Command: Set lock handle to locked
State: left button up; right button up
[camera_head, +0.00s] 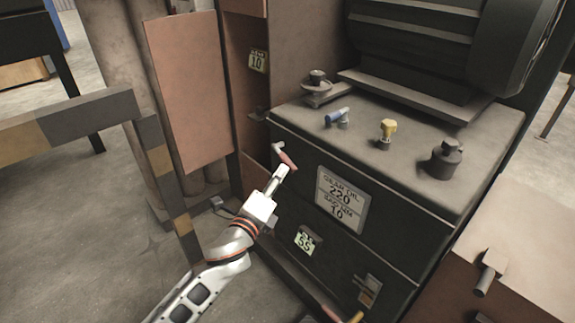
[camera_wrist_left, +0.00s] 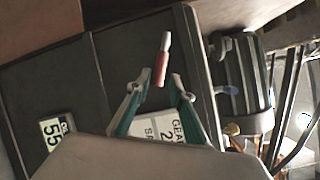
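The lock handle (camera_head: 285,157) is a short red lever with a pale grey end, on the upper left of the dark cabinet's front. In the left wrist view the handle (camera_wrist_left: 161,66) shows near the middle, its red end close to the gap between my fingertips. My left gripper (camera_head: 281,172) is just below the handle in the head view. In the wrist view the left gripper (camera_wrist_left: 160,92) has its two fingers apart, one on each side of the handle's red end. I cannot tell whether either finger touches it. My right gripper is not in view.
The dark cabinet (camera_head: 290,210) carries a label plate (camera_head: 341,200) and a "55" tag (camera_head: 304,241). Blue (camera_head: 338,116) and yellow (camera_head: 387,132) fittings stand on its top. A striped barrier (camera_head: 90,116) stands at the left. Bare floor (camera_head: 90,250) lies at the lower left.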

aim_at(288, 163)
pick_arm(q)
jog(key=shift+b+x, duration=0.85)
jog(key=shift+x, duration=2.6)
grip_shut()
